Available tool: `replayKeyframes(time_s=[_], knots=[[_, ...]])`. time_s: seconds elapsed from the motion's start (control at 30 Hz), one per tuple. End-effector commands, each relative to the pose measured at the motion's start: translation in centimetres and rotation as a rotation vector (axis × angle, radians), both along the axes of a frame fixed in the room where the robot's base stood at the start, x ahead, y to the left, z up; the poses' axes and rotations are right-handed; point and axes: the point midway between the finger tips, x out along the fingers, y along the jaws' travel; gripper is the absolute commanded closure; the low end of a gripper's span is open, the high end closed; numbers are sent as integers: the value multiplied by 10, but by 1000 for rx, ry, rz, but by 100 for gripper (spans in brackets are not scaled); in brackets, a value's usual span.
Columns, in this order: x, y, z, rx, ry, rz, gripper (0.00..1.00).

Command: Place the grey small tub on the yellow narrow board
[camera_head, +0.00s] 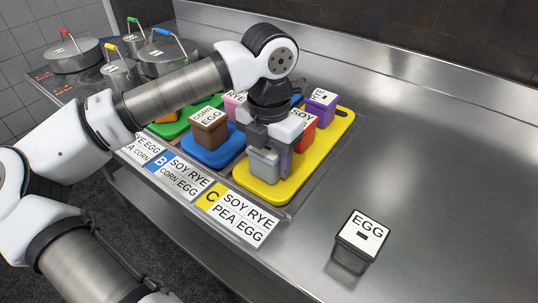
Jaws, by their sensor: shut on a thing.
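The yellow narrow board (325,143) lies on the steel counter, right of the blue board. The grey small tub (263,166) is at the near left part of the yellow board. My gripper (270,143) comes down from above and is shut on the grey tub. The tub looks upright. I cannot tell whether its base touches the board. The gripper hides the tub's top. A purple tub (286,160) is close behind it on the right. A red tub with a SOY label (303,127) and another purple tub (320,105) stand farther back on the yellow board.
A black tub labelled EGG (357,246) stands alone on the right counter. Label cards (236,213) line the front edge. Pots (161,56) stand at the back left. The right counter is mostly clear.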

Motion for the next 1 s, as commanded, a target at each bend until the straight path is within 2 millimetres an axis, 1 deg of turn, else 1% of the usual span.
replayKeyframes(time_s=[0.03,0.17,0.2,0.47,0.6,0.67,1.0], knots=[[0,0,-1,0,0,0,41],[0,0,-1,0,0,0,24],[0,0,-1,0,0,0,22],[0,0,0,0,0,0,22],[1,0,8,1,-2,1,22],[1,0,17,2,-2,1,22],[1,0,90,2,-1,0,22]])
